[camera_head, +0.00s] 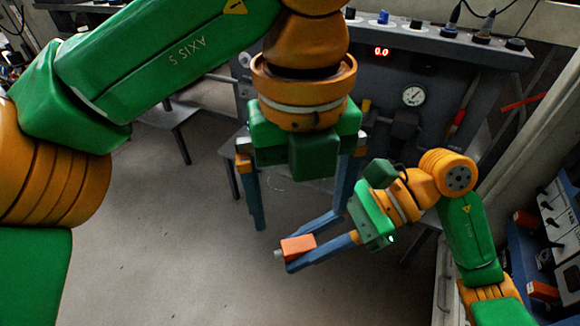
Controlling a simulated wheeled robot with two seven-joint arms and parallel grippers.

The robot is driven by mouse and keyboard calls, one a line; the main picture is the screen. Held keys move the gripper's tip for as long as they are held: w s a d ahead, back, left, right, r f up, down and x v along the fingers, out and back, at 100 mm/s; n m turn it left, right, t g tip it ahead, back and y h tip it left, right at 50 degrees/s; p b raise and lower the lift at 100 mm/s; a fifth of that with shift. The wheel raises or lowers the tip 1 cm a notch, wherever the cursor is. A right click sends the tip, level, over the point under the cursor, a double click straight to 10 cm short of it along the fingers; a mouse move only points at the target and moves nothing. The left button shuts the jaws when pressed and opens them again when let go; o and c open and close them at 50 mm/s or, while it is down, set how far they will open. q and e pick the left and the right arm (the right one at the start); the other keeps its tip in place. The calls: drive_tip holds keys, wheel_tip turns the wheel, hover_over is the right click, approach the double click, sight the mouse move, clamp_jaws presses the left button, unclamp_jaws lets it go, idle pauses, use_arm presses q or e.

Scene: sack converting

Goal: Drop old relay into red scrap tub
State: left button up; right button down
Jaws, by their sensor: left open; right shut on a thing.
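The relay (298,247) is a small orange-red block with a pale end, low in the middle of the head view. My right gripper (284,260) is shut on it, with the block between the tips of its two blue fingers, held out to the left. My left gripper (300,214) is open and empty. It hangs with its fingers pointing down, just above and behind the relay in the picture. I cannot make out a red scrap tub in this view.
A grey bench panel (440,58) with knobs, a red display and a round gauge (413,96) stands at the back. A blue rack (512,262) with similar orange blocks (543,290) is at the right edge. The grey floor (180,250) at left centre is clear.

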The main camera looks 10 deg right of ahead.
sight(300, 243)
use_arm(q)
wheel_tip(300, 243, down, 7)
drive_tip(key=shift+d+f, duration=0.1)
drive_tip(key=shift+c, duration=0.2)
drive_tip(key=c, duration=1.3)
use_arm(e)
drive_tip(key=c, duration=0.6)
unclamp_jaws()
drive_tip(key=shift+d, duration=0.1)
